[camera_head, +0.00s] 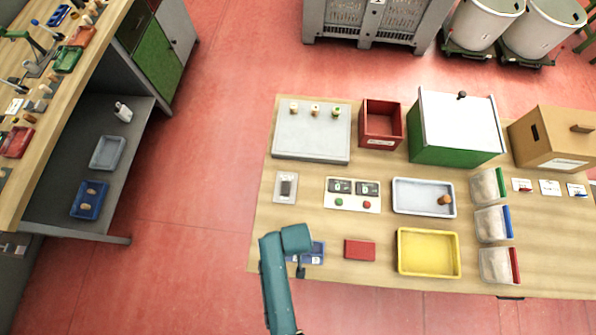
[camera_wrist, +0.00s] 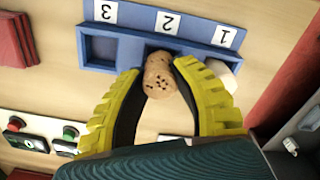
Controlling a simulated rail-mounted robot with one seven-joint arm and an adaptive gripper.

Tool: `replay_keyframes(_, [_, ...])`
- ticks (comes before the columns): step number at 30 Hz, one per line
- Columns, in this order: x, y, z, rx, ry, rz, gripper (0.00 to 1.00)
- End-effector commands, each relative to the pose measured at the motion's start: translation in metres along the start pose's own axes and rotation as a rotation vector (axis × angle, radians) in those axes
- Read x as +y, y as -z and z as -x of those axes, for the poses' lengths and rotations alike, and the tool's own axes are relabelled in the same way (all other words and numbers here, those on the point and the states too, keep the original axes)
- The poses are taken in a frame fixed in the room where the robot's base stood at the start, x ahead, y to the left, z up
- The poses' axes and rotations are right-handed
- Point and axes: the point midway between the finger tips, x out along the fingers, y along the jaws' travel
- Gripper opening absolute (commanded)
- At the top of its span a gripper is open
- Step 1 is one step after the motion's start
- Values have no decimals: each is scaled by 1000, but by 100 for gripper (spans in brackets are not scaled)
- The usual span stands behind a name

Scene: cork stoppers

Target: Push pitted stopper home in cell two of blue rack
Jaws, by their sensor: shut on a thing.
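The blue rack (camera_wrist: 130,22) shows upside down in the wrist view, with its cells labelled 3, 2 and 1 from left to right. My gripper (camera_wrist: 160,80) is shut on the pitted stopper (camera_wrist: 160,76), a brown cork with dark pits. The stopper's far end is at cell two; how deep it sits is hidden. Cell three (camera_wrist: 101,50) is empty. A pale cylindrical piece (camera_wrist: 224,72) is at cell one, partly behind a yellow finger. In the head view my arm covers part of the rack (camera_head: 318,250) and hides the stopper.
A red block (camera_head: 359,250) lies right of the rack, and a yellow tray (camera_head: 428,231) beyond it. A panel with buttons (camera_head: 352,204) and a white tray holding a brown stopper (camera_head: 405,208) stand behind. Bare table lies between the rack and the panel.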

Motion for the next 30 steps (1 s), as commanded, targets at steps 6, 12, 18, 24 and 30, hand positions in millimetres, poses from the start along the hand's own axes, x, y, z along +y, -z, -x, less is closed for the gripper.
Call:
replay_keyframes(6, [0, 0, -4, 0, 0, 0, 15])
replay_keyframes(12, [0, 0, -6, 0, 0, 0, 15])
replay_keyframes(18, [0, 0, -9, 0, 0, 0, 15])
replay_keyframes(24, [0, 0, -12, 0, 0, 0, 15])
replay_keyframes(30, [0, 0, -15, 0, 0, 0, 15])
